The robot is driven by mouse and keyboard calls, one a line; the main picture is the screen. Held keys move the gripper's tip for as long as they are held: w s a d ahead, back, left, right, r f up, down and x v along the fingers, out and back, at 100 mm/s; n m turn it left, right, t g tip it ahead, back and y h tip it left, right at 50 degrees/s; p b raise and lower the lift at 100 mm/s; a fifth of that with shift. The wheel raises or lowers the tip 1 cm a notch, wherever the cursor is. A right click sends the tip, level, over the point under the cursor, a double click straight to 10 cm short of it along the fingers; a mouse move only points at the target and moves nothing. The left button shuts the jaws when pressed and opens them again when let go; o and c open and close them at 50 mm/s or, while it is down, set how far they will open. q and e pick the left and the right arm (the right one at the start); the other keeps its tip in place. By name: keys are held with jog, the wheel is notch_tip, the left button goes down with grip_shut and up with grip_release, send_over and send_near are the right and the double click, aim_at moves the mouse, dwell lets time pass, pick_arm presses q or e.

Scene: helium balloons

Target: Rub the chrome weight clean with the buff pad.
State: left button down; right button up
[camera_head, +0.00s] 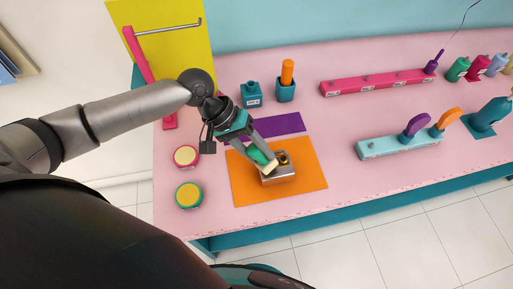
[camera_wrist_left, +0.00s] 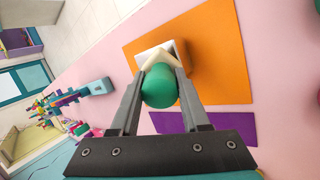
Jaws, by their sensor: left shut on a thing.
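The chrome weight (camera_head: 279,179) is a shiny metal block on the orange mat (camera_head: 308,190). Its top shows a small dark and yellowish part at the right. My left gripper (camera_head: 261,159) is shut on the buff pad's green knob (camera_wrist_left: 159,88). The cream face of the buff pad (camera_head: 270,168) is at the weight's left upper side and seems to touch it. In the left wrist view the pad lies over one part of the weight (camera_wrist_left: 181,50), and the knob and pad hide some of it. My right gripper is not in view.
Two round tins, one red (camera_head: 186,156) and one green (camera_head: 188,195), stand left of the orange mat. A purple mat (camera_head: 281,125) lies behind it. The pink table is clear to the mat's right.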

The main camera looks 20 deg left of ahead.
pick_arm(q)
jog(key=shift+s+d+f, duration=0.1)
jog(key=shift+s+f, duration=0.15)
jog(key=shift+w+d+r, duration=0.1)
jog(key=shift+w+d, duration=0.3)
jog(key=shift+d, duration=0.3)
jog(key=shift+w+d, duration=0.15)
jog(key=shift+d, duration=0.1)
jog(key=shift+w+d, duration=0.15)
jog(key=shift+w, duration=0.15)
jog(key=shift+s+a+p, duration=0.65)
jog(key=shift+a+p, duration=0.2)
jog(key=shift+a, duration=0.05)
jog(key=shift+s+a+r+p, duration=0.1)
jog(key=shift+s+a+p, duration=0.3)
jog(key=shift+a, duration=0.25)
jog(key=shift+s+a+p, duration=0.25)
jog(key=shift+s+a, duration=0.1)
jog(key=shift+a, duration=0.3)
jog(key=shift+w+d, duration=0.1)
jog(key=shift+w+d+r+p, duration=0.15)
jog(key=shift+w+d, duration=0.3)
jog(key=shift+d, duration=0.25)
jog(key=shift+w+d+f+p, duration=0.1)
jog(key=shift+w+d, duration=0.4)
jog(key=shift+d, duration=0.15)
jog(key=shift+w+d+r+p, duration=0.15)
jog(key=shift+w+d, duration=0.3)
jog(key=shift+d, duration=0.25)
